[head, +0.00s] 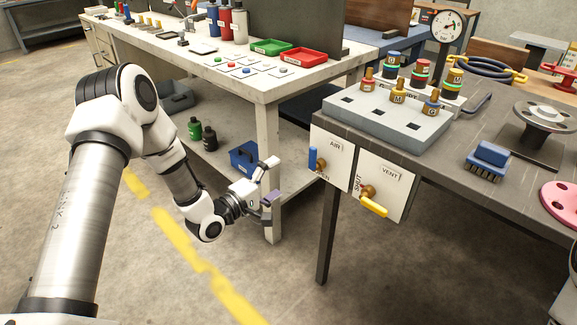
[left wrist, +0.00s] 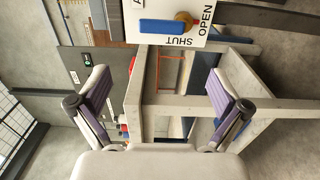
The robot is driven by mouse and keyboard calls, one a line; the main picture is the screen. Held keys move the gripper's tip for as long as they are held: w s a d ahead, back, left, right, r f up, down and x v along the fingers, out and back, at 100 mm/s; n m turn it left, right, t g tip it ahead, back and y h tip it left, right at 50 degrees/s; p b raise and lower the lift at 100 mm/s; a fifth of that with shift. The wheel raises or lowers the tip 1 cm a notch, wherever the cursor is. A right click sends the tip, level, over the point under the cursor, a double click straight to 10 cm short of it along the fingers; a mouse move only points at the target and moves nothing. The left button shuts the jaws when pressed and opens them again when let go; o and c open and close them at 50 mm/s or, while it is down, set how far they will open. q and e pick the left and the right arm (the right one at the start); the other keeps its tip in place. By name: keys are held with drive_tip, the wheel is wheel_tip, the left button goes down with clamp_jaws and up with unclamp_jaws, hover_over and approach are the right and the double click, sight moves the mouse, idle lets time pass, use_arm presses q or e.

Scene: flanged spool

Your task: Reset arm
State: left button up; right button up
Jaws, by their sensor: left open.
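My left arm comes in from the left in the head view. Its gripper (head: 270,190) is open and empty, in the air left of the AIR panel and apart from it. In the left wrist view the two purple-padded fingers (left wrist: 160,95) stand wide apart with nothing between them. My right gripper is not in view.
The VENT valve's yellow handle (head: 373,206) sits on the panel beside AIR. The grey bench (head: 450,145) carries a block with several fittings, a blue brush (head: 488,160) and a flanged spool (head: 541,118). A white bench (head: 260,86) stands behind my gripper. Open floor lies below.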

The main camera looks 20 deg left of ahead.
use_arm(q)
drive_tip(key=shift+f, duration=0.1)
drive_tip(key=s+d+f+m+g+y, duration=0.1)
drive_tip(key=s+d+f+m+g, duration=0.1)
drive_tip(key=s+d+f+g, duration=0.45)
drive_tip(key=s+d+f+m+g+y, duration=0.1)
drive_tip(key=s+d+f+g, duration=0.15)
drive_tip(key=s+f, duration=0.85)
drive_tip(key=s+f+m+g+y, duration=0.2)
drive_tip(key=s+f+m+g, duration=0.2)
drive_tip(key=s+f, duration=0.4)
drive_tip(key=s+a+m+g+y, duration=0.2)
drive_tip(key=s+a+m+g, duration=0.25)
drive_tip(key=s, duration=0.55)
wheel_tip(320, 180, up, 16)
drive_tip(key=m+p, duration=0.2)
drive_tip(key=p, duration=1.4)
drive_tip(key=shift+d, duration=0.4)
drive_tip(key=shift+s+t, duration=0.1)
drive_tip(key=shift+t, duration=0.15)
